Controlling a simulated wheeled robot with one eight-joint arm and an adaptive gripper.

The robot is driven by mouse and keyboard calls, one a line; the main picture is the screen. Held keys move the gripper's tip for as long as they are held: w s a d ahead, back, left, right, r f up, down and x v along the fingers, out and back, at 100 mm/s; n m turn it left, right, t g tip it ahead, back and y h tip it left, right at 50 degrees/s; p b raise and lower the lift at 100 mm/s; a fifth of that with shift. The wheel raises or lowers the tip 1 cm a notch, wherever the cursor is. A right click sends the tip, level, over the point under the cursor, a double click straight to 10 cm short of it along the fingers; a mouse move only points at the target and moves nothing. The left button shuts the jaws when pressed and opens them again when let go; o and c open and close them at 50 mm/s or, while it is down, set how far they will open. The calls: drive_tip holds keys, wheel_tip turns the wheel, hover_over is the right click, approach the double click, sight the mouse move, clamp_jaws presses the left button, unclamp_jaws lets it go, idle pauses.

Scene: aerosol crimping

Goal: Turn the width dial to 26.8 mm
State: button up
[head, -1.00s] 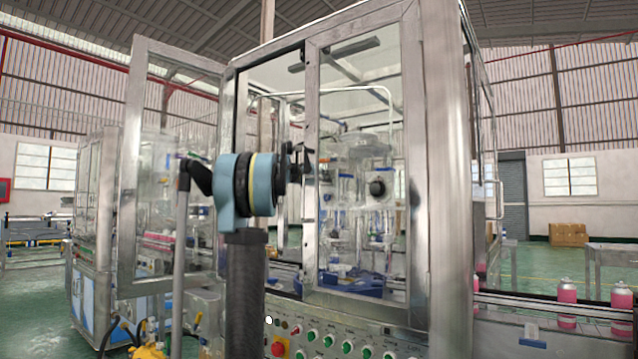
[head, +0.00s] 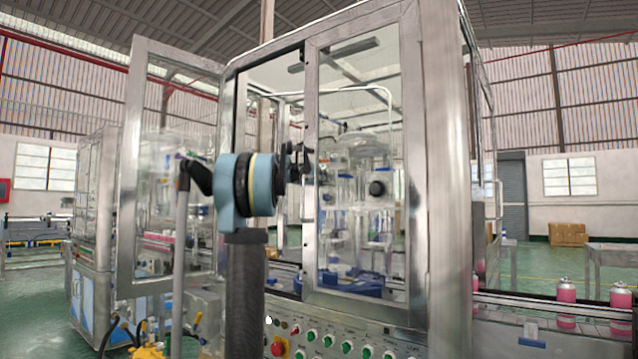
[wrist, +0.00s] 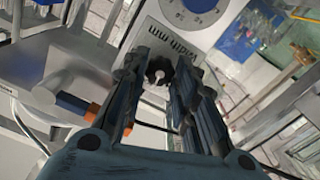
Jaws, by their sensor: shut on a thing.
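The width dial's dark ridged knob (wrist: 158,73) sits between my fingertips in the wrist view. My gripper (wrist: 161,65) is shut on it, with one finger on each side. The knob is on a pale panel marked "Width mm" (wrist: 175,40), which appears upside down.
The glazed door (head: 127,170) stands open at left. A steel door post (head: 311,180) is close to the right of my gripper. Another black knob (head: 377,188) is behind glass. Green buttons (head: 328,341) line the panel below. Pink cans (head: 567,292) stand at right.

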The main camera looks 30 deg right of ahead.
drive_tip(key=shift+w+a+f+n, duration=0.1)
drive_tip(key=shift+n, duration=3.5)
drive_tip(key=o, duration=1.1)
drive_tip(key=shift+w+f, duration=0.1)
drive_tip(key=shift+w, duration=0.05)
drive_tip(key=v, duration=1.2)
